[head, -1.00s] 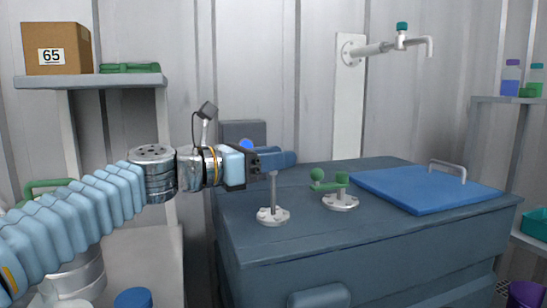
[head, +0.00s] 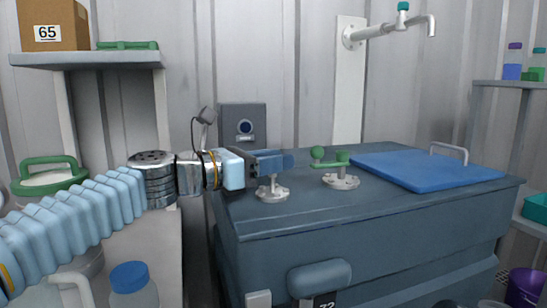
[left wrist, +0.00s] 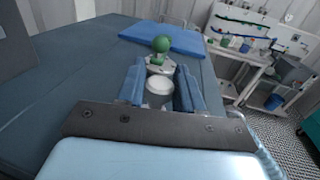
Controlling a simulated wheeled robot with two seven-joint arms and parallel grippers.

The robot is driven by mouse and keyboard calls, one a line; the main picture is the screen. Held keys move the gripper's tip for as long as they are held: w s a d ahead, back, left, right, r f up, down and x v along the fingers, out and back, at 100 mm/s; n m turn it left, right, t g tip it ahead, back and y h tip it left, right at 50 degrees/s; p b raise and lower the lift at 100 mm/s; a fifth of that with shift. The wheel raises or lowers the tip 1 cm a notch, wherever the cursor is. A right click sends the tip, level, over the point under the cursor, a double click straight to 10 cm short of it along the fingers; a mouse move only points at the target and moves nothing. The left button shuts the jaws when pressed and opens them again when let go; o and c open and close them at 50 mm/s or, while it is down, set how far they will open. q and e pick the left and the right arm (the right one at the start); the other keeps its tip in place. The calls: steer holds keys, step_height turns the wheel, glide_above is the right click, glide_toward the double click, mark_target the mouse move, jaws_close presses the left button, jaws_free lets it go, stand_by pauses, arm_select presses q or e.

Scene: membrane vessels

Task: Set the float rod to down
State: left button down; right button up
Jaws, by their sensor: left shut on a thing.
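The float rod (head: 273,182) is a short grey upright stem on a round pale flange (head: 272,195) on the vessel's dark blue lid. My left gripper (head: 275,162) is shut on its upper end, low over the flange. The fingers hide the rod's top in the head view. In the left wrist view, a pale round piece (left wrist: 159,86) sits between the two blue fingers of the left gripper (left wrist: 160,72). My right gripper is not in view.
A green-handled valve (head: 341,158) on its own flange stands just right of the rod. A blue hatch (head: 430,172) with a grey handle lies farther right. A grey box (head: 243,125) with a round dial stands behind. A wall pipe (head: 380,35) is above.

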arm_select(q)
steer(key=shift+f, duration=0.4)
steer(key=c, duration=0.8)
jaws_free()
steer(key=shift+c, duration=0.2)
steer(key=shift+r, duration=0.1)
steer(key=shift+s+a, duration=0.1)
steer(key=shift+a, duration=0.15)
steer(key=v, duration=1.3)
steer(key=shift+b, duration=0.45)
steer(key=shift+s+a, duration=0.1)
